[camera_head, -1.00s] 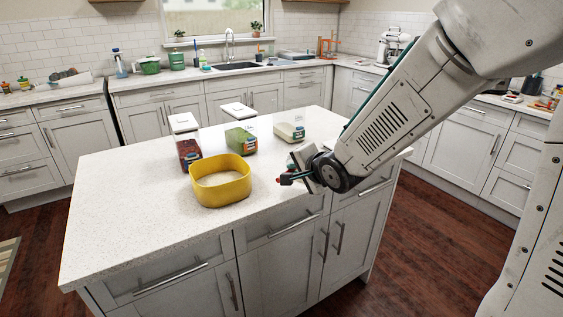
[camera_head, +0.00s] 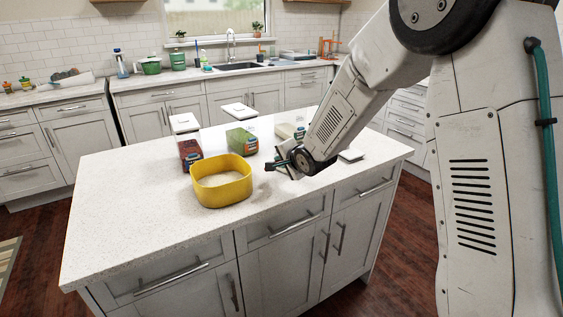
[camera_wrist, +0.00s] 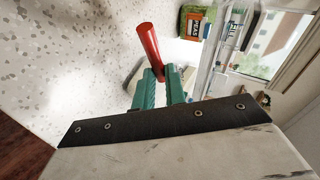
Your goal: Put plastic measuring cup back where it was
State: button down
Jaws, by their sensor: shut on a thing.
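My gripper (camera_head: 275,165) is above the island counter, to the right of the yellow tub. In the wrist view, its green fingers (camera_wrist: 160,88) are shut on a red rod-like handle (camera_wrist: 148,45). This looks like the handle of the measuring cup; the cup's bowl cannot be made out. The yellow tub (camera_head: 221,196) stands open on the counter. Behind it are a dark red-filled container (camera_head: 190,152), a green-filled container (camera_head: 241,141) and a pale-filled container (camera_head: 288,131), partly hidden by my arm. A labelled green container also shows in the wrist view (camera_wrist: 194,22).
The island counter (camera_head: 120,205) is clear at the left and front. A flat lid-like piece (camera_head: 351,155) lies right of my gripper. A sink (camera_head: 235,66) and appliances line the far counter.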

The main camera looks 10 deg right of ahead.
jog(key=shift+f, duration=0.15)
jog(key=c, duration=1.5)
grip_release()
jog(key=shift+o, duration=0.2)
jog(key=shift+r, duration=0.2)
jog(key=shift+s+r, duration=0.2)
jog(key=shift+s, duration=0.1)
jog(key=v, duration=1.1)
jog(key=shift+s+d, duration=0.2)
jog(key=shift+s, duration=0.05)
